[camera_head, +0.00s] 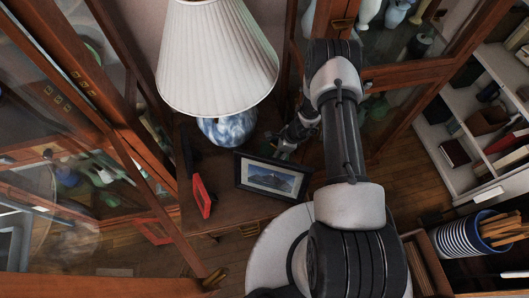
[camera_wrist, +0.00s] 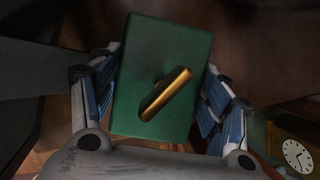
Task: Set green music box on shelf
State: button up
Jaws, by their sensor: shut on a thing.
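The green music box (camera_wrist: 180,50) fills the middle of the wrist view, with a gold crank or handle in a dark slot on its face. My gripper (camera_wrist: 160,90) is shut on it, with one blue-padded finger along each side. In the head view my gripper (camera_head: 285,147) is low behind the picture frame, near the lamp table; the box can hardly be made out there. A white shelf unit (camera_head: 466,133) with books and small dark things stands at the right. Which shelf is meant cannot be told.
A lamp (camera_head: 220,60) with a blue-white base, a framed picture (camera_head: 272,177) and a red frame (camera_head: 202,197) stand on the wooden table (camera_head: 228,211). Glass cabinet doors (camera_head: 75,150) stand at the left. A striped basket (camera_head: 478,234) is at the lower right. A round clock face (camera_wrist: 298,154) shows in the wrist view.

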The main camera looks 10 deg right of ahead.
aim_at(266, 150)
jog(key=a, duration=0.1)
jog(key=w+a+b, duration=0.1)
jog(key=a, duration=0.1)
jog(key=shift+w+a+f, duration=0.25)
jog(key=shift+a+f, duration=0.15)
jog(key=shift+d+f, duration=0.1)
jog(key=shift+f, duration=0.05)
jog(key=shift+f+b, duration=0.2)
jog(key=shift+b, duration=0.2)
jog(key=o, duration=1.4)
